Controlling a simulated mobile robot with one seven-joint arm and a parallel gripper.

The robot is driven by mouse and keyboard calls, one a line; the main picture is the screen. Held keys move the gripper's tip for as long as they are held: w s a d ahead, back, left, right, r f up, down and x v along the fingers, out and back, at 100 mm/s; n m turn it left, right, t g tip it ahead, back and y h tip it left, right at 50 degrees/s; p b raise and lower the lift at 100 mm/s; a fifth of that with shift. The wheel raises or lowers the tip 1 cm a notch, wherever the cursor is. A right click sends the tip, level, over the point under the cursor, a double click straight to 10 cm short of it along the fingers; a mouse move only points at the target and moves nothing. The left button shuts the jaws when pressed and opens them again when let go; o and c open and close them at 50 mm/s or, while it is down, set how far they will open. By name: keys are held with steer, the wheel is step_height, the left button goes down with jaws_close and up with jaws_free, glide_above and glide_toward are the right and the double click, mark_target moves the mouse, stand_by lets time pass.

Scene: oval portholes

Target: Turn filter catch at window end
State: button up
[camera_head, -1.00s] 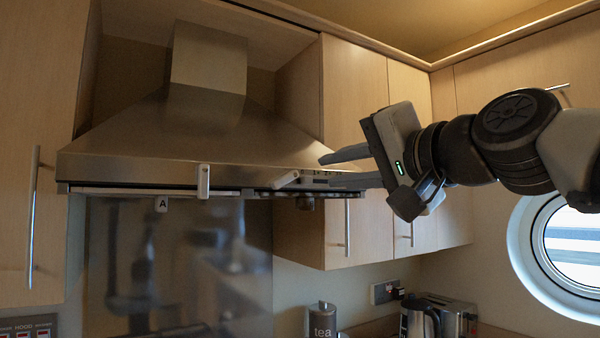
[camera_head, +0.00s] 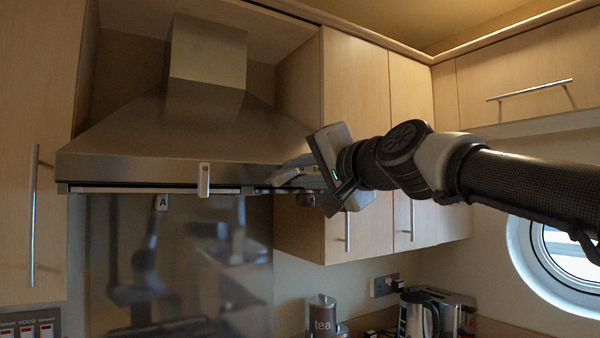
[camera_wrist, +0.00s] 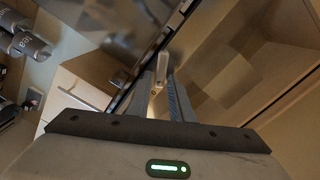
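The range hood (camera_head: 190,135) has two pale catches on its front lower edge. The catch at the window end (camera_head: 284,177) is tilted and partly covered by my gripper (camera_head: 292,166). The other catch (camera_head: 203,180) hangs upright further left. In the wrist view, my gripper's two fingers (camera_wrist: 160,84) are apart, pointing along the hood edge. A pale catch (camera_wrist: 162,66) shows at the gap between the fingertips; I cannot tell whether either finger touches it.
Wall cupboards with bar handles (camera_head: 347,228) stand right of the hood, close under my gripper. A kettle (camera_head: 418,315) and tea canister (camera_head: 322,315) stand below. The porthole (camera_head: 518,245) is at the right.

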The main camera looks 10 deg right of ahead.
jaws_close()
steer(key=shift+m, duration=0.3)
steer(key=shift+m+b, duration=0.35)
steer(key=shift+m, duration=0.55)
steer(key=shift+r+m, duration=0.1)
steer(key=shift+m, duration=1.6)
steer(key=shift+o, duration=0.4)
jaws_free()
